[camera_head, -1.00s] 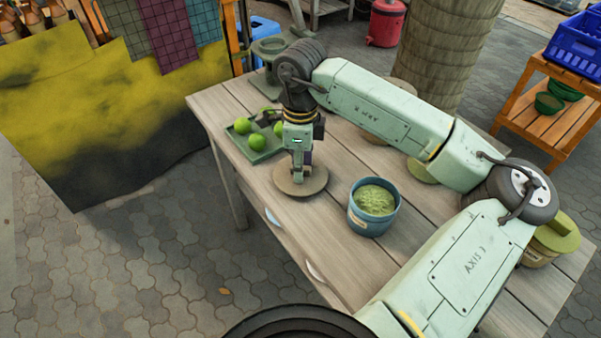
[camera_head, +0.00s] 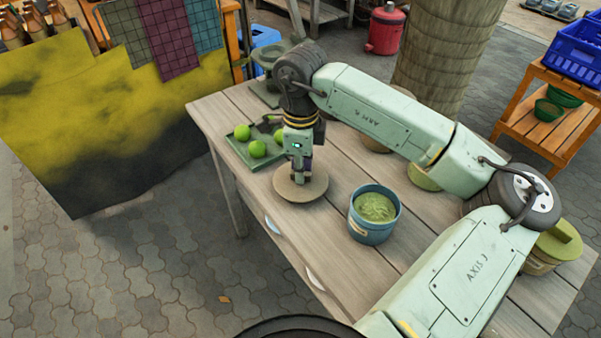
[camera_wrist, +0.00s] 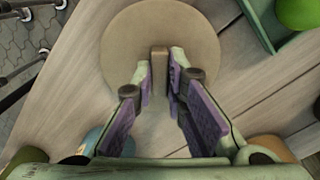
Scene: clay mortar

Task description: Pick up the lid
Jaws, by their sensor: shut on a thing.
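The lid is a round tan disc (camera_head: 299,190) on the wooden table in the head view, left of the blue pot. In the wrist view the lid (camera_wrist: 125,60) fills the upper middle, with a small brown block-like knob (camera_wrist: 158,62) at its centre. My gripper (camera_head: 301,172) points down over the middle of the lid. In the wrist view its purple-padded fingers (camera_wrist: 160,78) are closed on the knob from both sides. Whether the lid touches the table or is slightly above it I cannot tell.
A blue pot (camera_head: 367,230) with green contents stands right of the lid. A green tray (camera_head: 263,161) with green fruits lies behind and left of it. The wooden table (camera_head: 335,262) is bare in front of the lid. A lidded container (camera_head: 553,245) stands at the right end.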

